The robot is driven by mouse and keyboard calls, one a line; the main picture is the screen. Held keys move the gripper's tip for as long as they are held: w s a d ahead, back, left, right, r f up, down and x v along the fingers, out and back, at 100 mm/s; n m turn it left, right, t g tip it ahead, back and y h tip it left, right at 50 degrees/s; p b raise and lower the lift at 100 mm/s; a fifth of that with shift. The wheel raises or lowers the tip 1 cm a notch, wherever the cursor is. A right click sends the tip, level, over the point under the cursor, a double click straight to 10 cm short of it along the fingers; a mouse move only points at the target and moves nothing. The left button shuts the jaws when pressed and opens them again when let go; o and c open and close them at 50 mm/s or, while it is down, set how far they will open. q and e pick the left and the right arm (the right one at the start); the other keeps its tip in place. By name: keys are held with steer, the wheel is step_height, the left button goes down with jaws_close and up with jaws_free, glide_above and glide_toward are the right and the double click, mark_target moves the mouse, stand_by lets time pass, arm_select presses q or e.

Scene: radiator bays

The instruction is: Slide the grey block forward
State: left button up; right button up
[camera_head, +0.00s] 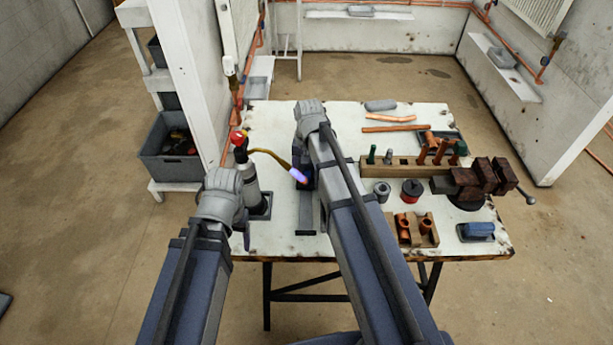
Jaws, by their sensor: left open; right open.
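A small grey block-like piece (380,105) lies flat near the table's far edge. A grey bar-like piece (306,218) lies near the front edge, partly covered by my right arm; I cannot tell which of the two is the grey block. My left gripper (246,228) is over the table's front left, beside the torch stand, mostly hidden by its wrist, open. My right arm reaches over the middle of the table. Its gripper (303,182) is mostly hidden beside the forearm, near the torch flame, open. I see nothing held in either.
A lit torch (243,155) with a red top stands at the table's (275,235) left, its flame pointing right. The back left is clear.

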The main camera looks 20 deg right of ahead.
jaws_close()
stand_by(0.5)
stand_by(0.9)
